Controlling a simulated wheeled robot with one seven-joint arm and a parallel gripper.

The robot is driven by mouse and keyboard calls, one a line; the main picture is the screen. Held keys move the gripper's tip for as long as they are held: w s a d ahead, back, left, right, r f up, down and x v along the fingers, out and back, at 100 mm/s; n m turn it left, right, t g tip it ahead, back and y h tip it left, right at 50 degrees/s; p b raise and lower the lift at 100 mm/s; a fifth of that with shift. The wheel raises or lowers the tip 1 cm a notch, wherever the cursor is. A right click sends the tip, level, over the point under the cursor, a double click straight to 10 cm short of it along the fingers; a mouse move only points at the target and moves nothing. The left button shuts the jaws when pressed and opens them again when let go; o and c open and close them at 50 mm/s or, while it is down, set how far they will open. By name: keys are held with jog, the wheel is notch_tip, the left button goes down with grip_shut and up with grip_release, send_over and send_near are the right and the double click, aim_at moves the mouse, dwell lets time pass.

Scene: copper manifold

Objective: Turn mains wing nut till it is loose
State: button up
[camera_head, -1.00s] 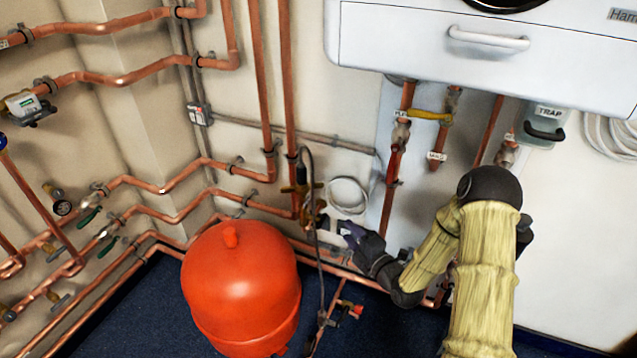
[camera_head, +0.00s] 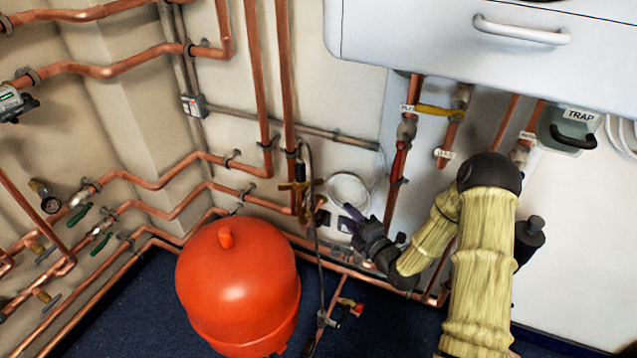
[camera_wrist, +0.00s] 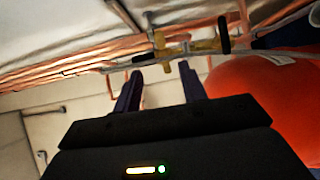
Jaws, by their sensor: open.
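A brass valve fitting (camera_head: 303,187) with a crosswise handle sits on the vertical copper pipe behind the red vessel. Brass fittings (camera_wrist: 188,46) with a black end also show in the wrist view, ahead of my fingertips. I cannot tell which part is the mains wing nut. My gripper (camera_head: 349,214) is to the right of the brass valve, low by the wall. In the wrist view my gripper (camera_wrist: 160,72) is open, its two dark fingers apart with nothing held between them. The fittings are beyond the fingers; no contact is visible.
A red vessel (camera_head: 238,285) stands left of my gripper and close on the right in the wrist view. A dark hose (camera_head: 317,245) hangs before the valve. A white coil (camera_head: 348,190) is on the wall behind my gripper. The boiler (camera_head: 430,45) overhangs above.

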aim_at(319, 184)
jog(key=b+x, duration=0.1)
jog(key=x, duration=1.6)
jog(key=shift+f+b, duration=0.1)
jog(key=shift+b, duration=0.25)
jog(key=shift+d, duration=0.35)
jog(key=shift+s+a, duration=0.1)
jog(key=shift+a, duration=0.1)
grip_shut()
